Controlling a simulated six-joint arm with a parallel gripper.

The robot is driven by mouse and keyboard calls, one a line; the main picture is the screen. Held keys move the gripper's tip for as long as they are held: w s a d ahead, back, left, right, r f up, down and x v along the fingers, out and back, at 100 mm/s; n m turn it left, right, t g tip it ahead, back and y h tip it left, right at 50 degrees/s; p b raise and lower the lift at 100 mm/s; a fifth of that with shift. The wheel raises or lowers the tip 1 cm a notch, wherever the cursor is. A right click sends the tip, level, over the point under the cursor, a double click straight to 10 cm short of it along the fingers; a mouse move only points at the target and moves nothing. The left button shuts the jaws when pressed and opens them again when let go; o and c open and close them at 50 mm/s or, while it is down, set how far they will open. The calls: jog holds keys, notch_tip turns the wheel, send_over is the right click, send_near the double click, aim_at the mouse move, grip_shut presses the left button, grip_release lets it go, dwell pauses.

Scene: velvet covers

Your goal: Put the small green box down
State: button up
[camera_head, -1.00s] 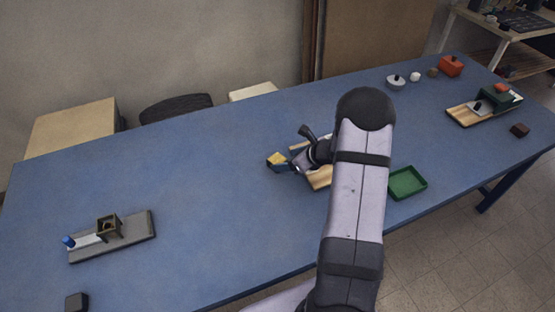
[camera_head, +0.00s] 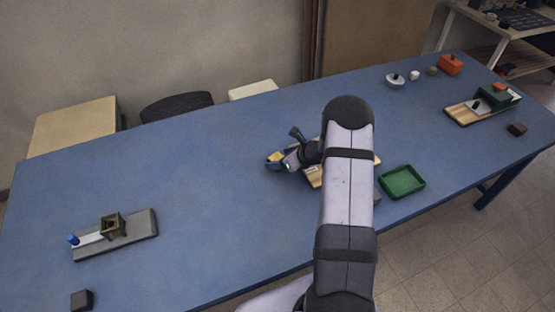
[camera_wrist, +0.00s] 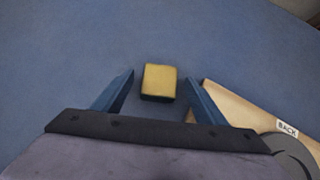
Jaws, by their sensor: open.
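A small box (camera_wrist: 159,82) with a yellow top and dark sides sits on the blue table (camera_wrist: 60,60), between the two blue fingers of my gripper (camera_wrist: 159,74). Gaps show between the box and both fingers, so the gripper is open around it. In the head view the box (camera_head: 275,157) shows at the tip of my gripper (camera_head: 277,163), left of the middle wooden board.
A wooden board (camera_head: 313,176) marked "BACK" lies close right of the gripper, partly behind my arm. A green tray (camera_head: 418,185) stands further right. A grey board (camera_head: 143,228) lies at left.

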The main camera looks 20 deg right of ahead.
aim_at(278, 158)
jog(key=shift+x, duration=1.15)
jog(key=c, duration=1.2)
jog(key=shift+r, duration=0.1)
jog(key=shift+c, duration=0.2)
jog(key=shift+d+r+b, duration=0.1)
jog(key=shift+r+b, duration=0.4)
jog(key=shift+r, duration=4.4)
